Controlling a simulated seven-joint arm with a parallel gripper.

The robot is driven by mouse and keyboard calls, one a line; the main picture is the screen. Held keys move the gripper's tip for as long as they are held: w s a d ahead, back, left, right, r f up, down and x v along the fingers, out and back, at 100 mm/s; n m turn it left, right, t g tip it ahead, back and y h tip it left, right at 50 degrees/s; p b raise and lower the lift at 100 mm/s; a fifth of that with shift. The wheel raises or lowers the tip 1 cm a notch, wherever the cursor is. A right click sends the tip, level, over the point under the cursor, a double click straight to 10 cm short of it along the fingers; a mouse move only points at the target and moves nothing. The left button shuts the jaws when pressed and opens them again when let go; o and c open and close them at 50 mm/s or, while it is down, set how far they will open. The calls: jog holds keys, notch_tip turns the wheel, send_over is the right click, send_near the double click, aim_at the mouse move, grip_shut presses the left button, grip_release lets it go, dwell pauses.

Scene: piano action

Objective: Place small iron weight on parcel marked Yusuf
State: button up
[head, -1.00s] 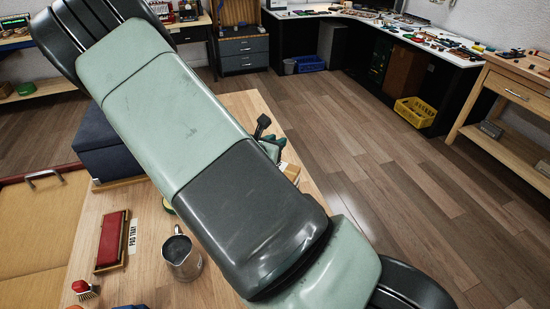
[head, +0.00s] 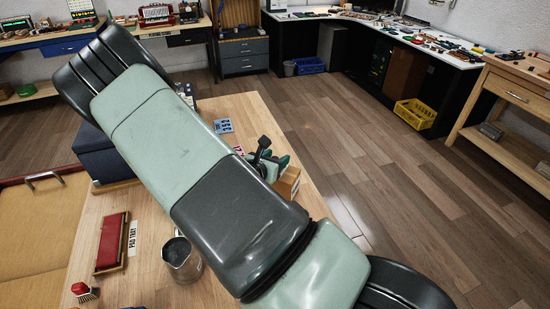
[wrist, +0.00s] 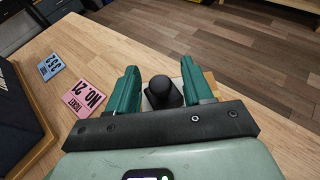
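A small black weight (wrist: 161,93) with a rounded knob stands between the two green fingers of my gripper (wrist: 161,84) in the wrist view. The fingers are apart, with pale surface showing beside the knob, so my gripper looks open around the weight. Below it is a brown box-like parcel (wrist: 210,84) with a pale top. The weight appears to be on that top, but its underside is hidden. The parcel (head: 288,184) also shows in the head view near the table's right edge, beside my gripper (head: 274,168). No name on it is readable.
On the table (head: 145,205) are a pink ticket (wrist: 84,98), a blue card (wrist: 51,66), a metal mug (head: 181,262), a red block marked by a "PSO TRAY" label (head: 131,236) and a dark blue box (head: 100,148). Open floor lies to the right.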

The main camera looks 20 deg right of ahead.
jog(key=shift+a+r, duration=0.1)
jog(key=shift+r, duration=0.1)
jog(key=v, duration=1.1)
jog(key=s+d+r+m+g+y, duration=0.1)
jog(key=s+d+r+m+g, duration=0.3)
jog(key=r+m, duration=0.35)
jog(key=s+d+r+m+g, duration=0.2)
jog(key=s+r+m+g, duration=0.1)
jog(key=s+r+m, duration=0.4)
jog(key=s+a+r+m+t+y, duration=0.1)
jog(key=s+a+r+m+y, duration=0.2)
jog(key=s+r+m, duration=0.3)
jog(key=s+a+r+m+t+y, duration=0.2)
jog(key=s+a+r+m+y, duration=0.2)
jog(key=r, duration=0.4)
jog(key=shift+s+r+m+y, duration=0.15)
jog(key=shift+s+m+y, duration=0.8)
jog(key=shift+y, duration=0.15)
